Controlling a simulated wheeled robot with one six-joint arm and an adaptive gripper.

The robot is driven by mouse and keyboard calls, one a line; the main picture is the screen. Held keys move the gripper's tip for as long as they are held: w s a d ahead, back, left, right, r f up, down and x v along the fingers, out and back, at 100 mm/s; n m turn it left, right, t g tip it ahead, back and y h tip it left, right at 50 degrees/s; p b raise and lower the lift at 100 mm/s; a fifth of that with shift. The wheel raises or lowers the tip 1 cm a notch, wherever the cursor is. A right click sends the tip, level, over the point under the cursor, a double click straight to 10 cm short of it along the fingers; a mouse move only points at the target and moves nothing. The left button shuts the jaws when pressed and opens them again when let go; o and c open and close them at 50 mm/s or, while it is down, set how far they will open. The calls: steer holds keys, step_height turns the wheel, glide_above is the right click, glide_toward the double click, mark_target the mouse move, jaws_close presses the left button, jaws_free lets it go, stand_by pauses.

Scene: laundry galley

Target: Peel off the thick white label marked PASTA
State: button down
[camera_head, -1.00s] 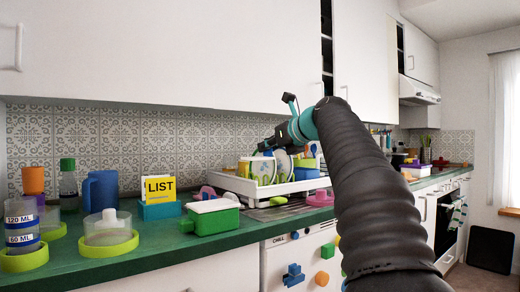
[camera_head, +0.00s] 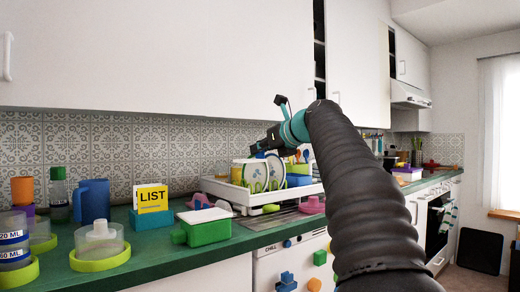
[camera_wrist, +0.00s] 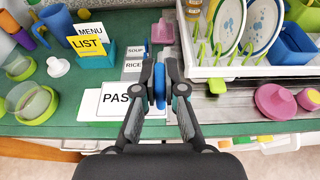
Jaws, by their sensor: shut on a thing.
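The white label marked PASTA (camera_wrist: 115,103) lies at the middle of the wrist view, with only "PAS" readable. My gripper hides its right part. My gripper (camera_wrist: 160,76) is shut on an upright blue piece (camera_wrist: 160,92). I cannot tell whether that piece is joined to the label. In the head view, my gripper (camera_head: 258,147) is by the dish rack, and its fingertips are hard to make out. A green box with a white top (camera_head: 205,224) stands on the counter there; no writing on it is readable.
White SOUP (camera_wrist: 136,48) and RICE (camera_wrist: 134,64) labels lie beyond the PASTA label. A dish rack (camera_wrist: 236,72) with plates stands to the right, and a pink knob-like piece (camera_wrist: 274,101) lies below it. A yellow LIST card (camera_head: 152,197) and cups stand left.

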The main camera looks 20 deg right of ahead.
steer(key=shift+r+p, duration=0.55)
steer(key=shift+r, duration=0.35)
